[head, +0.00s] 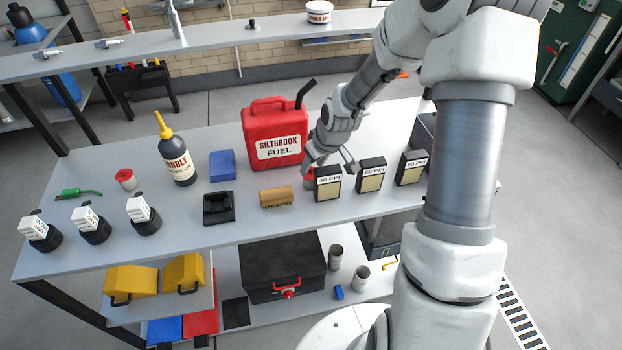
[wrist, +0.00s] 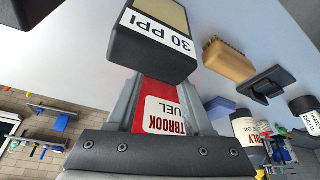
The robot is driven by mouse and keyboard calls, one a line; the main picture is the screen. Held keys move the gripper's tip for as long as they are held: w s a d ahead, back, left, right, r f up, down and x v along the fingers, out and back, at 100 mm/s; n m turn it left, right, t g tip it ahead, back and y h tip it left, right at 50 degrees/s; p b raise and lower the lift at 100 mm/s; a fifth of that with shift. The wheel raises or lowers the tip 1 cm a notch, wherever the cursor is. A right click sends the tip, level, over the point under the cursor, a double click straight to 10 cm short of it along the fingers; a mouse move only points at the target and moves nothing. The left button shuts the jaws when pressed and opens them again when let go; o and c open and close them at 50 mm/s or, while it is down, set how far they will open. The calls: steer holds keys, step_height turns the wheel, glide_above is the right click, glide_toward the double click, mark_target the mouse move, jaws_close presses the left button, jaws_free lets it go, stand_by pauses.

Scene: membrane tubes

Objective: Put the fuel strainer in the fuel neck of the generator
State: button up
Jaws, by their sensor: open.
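I cannot pick out a fuel strainer or a generator with a fuel neck for certain. Three black blocks with tan faces stand in a row on the bench: 30 PPI (head: 327,184), 60 PPI (head: 371,176) and 90 PPI (head: 410,169). My gripper (head: 330,163) is open, low over the bench, just behind the 30 PPI block and right of the red fuel can (head: 262,125). A small red thing (head: 309,178) shows beside its left finger, mostly hidden. In the wrist view the 30 PPI block (wrist: 150,50) covers the fingertips; whether they touch it I cannot tell.
A brush (head: 276,197), a black holder (head: 218,208), a blue block (head: 222,165) and an oil bottle (head: 177,157) stand left of the gripper. Several labelled black pieces (head: 92,226) stand at far left. A black case (head: 282,268) sits on the lower shelf.

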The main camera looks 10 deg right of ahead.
steer(key=shift+w+f, duration=0.15)
steer(key=shift+f, duration=0.2)
jaws_close()
stand_by(1.2)
